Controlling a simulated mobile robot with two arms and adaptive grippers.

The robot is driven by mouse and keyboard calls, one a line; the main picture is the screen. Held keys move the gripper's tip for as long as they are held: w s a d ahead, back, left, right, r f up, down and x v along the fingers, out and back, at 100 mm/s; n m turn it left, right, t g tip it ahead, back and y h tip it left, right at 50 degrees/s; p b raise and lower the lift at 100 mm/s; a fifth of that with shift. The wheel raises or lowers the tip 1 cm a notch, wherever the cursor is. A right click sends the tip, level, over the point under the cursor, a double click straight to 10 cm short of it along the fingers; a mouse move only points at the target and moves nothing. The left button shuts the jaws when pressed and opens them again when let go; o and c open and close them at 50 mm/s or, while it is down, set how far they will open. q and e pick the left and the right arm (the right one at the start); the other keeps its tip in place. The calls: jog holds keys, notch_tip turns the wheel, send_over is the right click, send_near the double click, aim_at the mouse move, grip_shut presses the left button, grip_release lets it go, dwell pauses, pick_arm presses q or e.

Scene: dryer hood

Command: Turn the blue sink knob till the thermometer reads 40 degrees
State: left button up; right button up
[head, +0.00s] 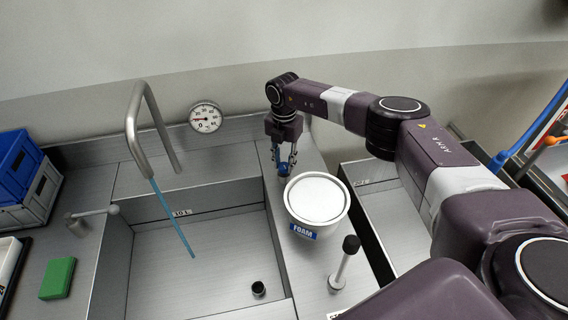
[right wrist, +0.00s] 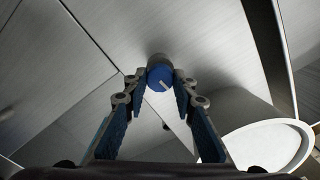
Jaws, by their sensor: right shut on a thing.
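The blue sink knob (right wrist: 161,78) has a pale line across its face and sits between the fingertips of my right gripper (right wrist: 158,84) in the right wrist view. In the head view the right gripper (head: 284,166) reaches down onto the knob on the ledge right of the sink, and its fingers partly hide it. It is shut on the knob. The round thermometer (head: 206,118) is on the back wall panel behind the sink; its numbers and needle are too small to read surely. My left gripper is not in view.
A bent faucet (head: 150,118) pours a blue stream (head: 172,218) into the sink basin (head: 220,262). A white FOAM tub (head: 308,228) stands close to my right gripper. A black-topped lever (head: 346,262), green sponge (head: 57,278) and blue crate (head: 18,165) stand around.

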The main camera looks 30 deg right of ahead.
jog(key=n+b, duration=0.3)
jog(key=n, duration=0.1)
jog(key=shift+f, duration=0.15)
jog(key=n+b, duration=0.4)
jog(key=n, duration=0.1)
jog(key=shift+n, duration=0.4)
jog(key=n+b, duration=0.2)
jog(key=n, duration=0.2)
jog(key=shift+n, duration=0.3)
jog(key=shift+r+n+b, duration=0.2)
jog(key=shift+n+b, duration=0.7)
jog(key=shift+n, duration=0.8)
jog(key=o, duration=1.2)
jog(key=shift+c, duration=0.2)
